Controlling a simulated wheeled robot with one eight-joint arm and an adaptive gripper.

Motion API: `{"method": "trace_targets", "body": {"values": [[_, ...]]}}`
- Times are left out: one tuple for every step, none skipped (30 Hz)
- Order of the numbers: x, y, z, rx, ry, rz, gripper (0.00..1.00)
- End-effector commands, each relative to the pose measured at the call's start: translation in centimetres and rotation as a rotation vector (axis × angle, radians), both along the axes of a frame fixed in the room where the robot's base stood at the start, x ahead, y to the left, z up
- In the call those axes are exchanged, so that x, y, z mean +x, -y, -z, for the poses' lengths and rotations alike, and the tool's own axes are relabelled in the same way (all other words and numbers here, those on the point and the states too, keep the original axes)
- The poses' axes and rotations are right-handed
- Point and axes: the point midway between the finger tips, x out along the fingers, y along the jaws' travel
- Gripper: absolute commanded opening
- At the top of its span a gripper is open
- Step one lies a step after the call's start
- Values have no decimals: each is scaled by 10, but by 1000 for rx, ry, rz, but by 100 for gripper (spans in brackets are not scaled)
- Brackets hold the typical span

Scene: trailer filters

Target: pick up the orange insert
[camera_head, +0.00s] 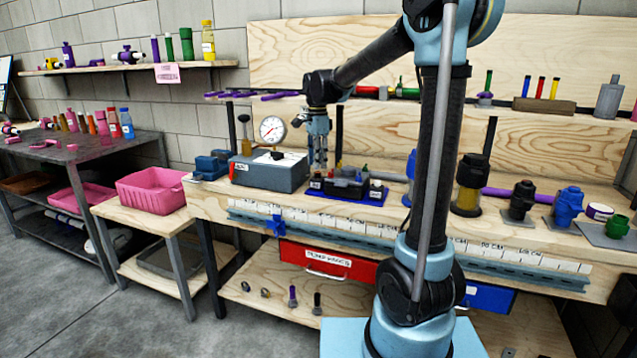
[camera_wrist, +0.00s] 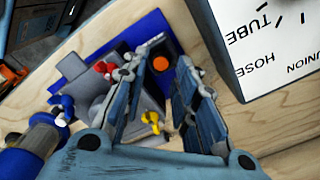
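The orange insert (camera_wrist: 161,63) shows in the wrist view as a small round orange top in a dark block. The block sits at one end of a blue tray (camera_wrist: 101,58). My gripper (camera_wrist: 168,56) is open, its two fingers apart, with the orange insert seen between the fingertips. I cannot tell whether the fingers touch the block. In the head view my gripper (camera_head: 318,163) points down over the left end of the blue tray (camera_head: 347,195) on the workbench. The insert is too small to make out surely there.
A grey box with a gauge (camera_head: 270,172) stands just left of my gripper. Red and yellow knobbed parts (camera_wrist: 104,68) sit close beside the fingers in the wrist view. A white labelled face (camera_wrist: 268,40) is near the right finger. A pink bin (camera_head: 152,190) stands farther left.

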Motion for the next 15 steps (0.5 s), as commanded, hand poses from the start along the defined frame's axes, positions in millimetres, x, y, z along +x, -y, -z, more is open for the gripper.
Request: {"method": "trace_targets", "body": {"values": [[1, 0, 7, 0, 0, 0, 27], [2, 1, 12, 0, 0, 1, 27], [2, 1, 17, 0, 0, 1, 27], [3, 1, 21, 0, 0, 0, 27], [3, 1, 25, 0, 0, 0, 27], [3, 1, 29, 0, 0, 0, 27], [3, 1, 32, 0, 0, 0, 27], [3, 1, 34, 0, 0, 0, 27], [2, 1, 36, 0, 0, 0, 27], [2, 1, 38, 0, 0, 0, 27], [2, 1, 39, 0, 0, 0, 27], [2, 1, 39, 0, 0, 0, 27], [2, 1, 39, 0, 0, 0, 27], [2, 1, 39, 0, 0, 0, 27], [2, 1, 39, 0, 0, 0, 27]]}}
